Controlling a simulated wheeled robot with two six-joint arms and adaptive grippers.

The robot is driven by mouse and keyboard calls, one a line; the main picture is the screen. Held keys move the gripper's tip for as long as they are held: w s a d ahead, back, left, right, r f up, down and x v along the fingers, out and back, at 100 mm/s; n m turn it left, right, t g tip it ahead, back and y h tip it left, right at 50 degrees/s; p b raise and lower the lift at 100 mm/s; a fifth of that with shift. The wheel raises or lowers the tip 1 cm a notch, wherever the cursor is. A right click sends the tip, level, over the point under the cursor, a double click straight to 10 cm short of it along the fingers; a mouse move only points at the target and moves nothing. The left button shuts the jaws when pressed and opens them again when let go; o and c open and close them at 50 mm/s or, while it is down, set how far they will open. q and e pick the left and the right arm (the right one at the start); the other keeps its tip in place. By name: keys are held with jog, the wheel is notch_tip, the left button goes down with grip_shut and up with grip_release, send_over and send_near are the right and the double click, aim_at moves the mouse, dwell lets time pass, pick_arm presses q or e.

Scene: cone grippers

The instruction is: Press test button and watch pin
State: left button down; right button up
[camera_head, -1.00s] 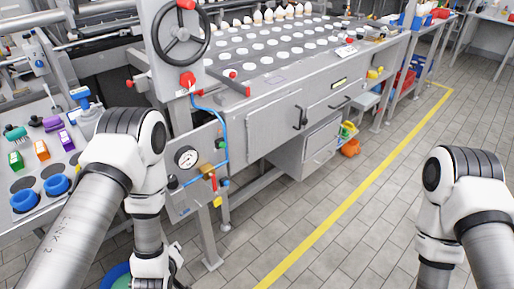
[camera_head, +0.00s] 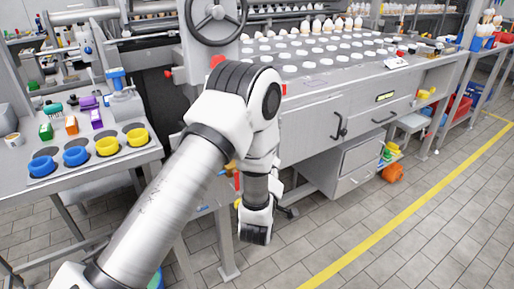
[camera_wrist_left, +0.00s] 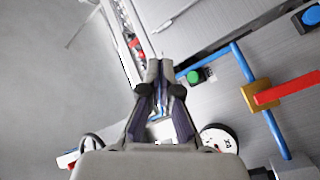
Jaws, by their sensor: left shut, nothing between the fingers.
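My left gripper (camera_wrist_left: 161,78) is shut and empty in the left wrist view, with its fingertips together over the grey machine's front panel. A green button (camera_wrist_left: 194,76) on that panel sits just right of the fingertips. A blue button (camera_wrist_left: 311,16) is at the upper right. I cannot tell which is the test button, and I cannot make out a pin. A white gauge (camera_wrist_left: 220,138) is partly hidden behind the gripper. In the head view my left arm covers most of the panel, and the fingertips are not clear. My right gripper is not in view.
A red lever (camera_wrist_left: 288,90) on a brass valve (camera_wrist_left: 257,95) and a blue tube (camera_wrist_left: 243,62) lie right of the gripper. A handwheel (camera_head: 215,12) stands above my arm. A side table (camera_head: 100,168) holds blue and yellow rings. The floor at right is clear.

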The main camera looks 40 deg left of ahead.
pick_arm(q)
jog(key=w+a+p, duration=0.1)
jog(key=w+a, duration=0.2)
jog(key=a, duration=0.5)
jog(key=shift+w+p, duration=0.2)
jog(key=shift+p, duration=0.2)
jog(key=shift+a, duration=0.15)
dwell(1.1)
jog(key=shift+w+a, duration=0.15)
jog(key=shift+a, duration=0.1)
jog(key=shift+w+a, duration=0.2)
jog(key=shift+a, duration=0.25)
dwell(0.7)
jog(key=shift+d, duration=0.1)
dwell(1.0)
jog(key=shift+s+d, duration=0.35)
jog(key=shift+d, duration=0.4)
jog(key=shift+b, duration=0.3)
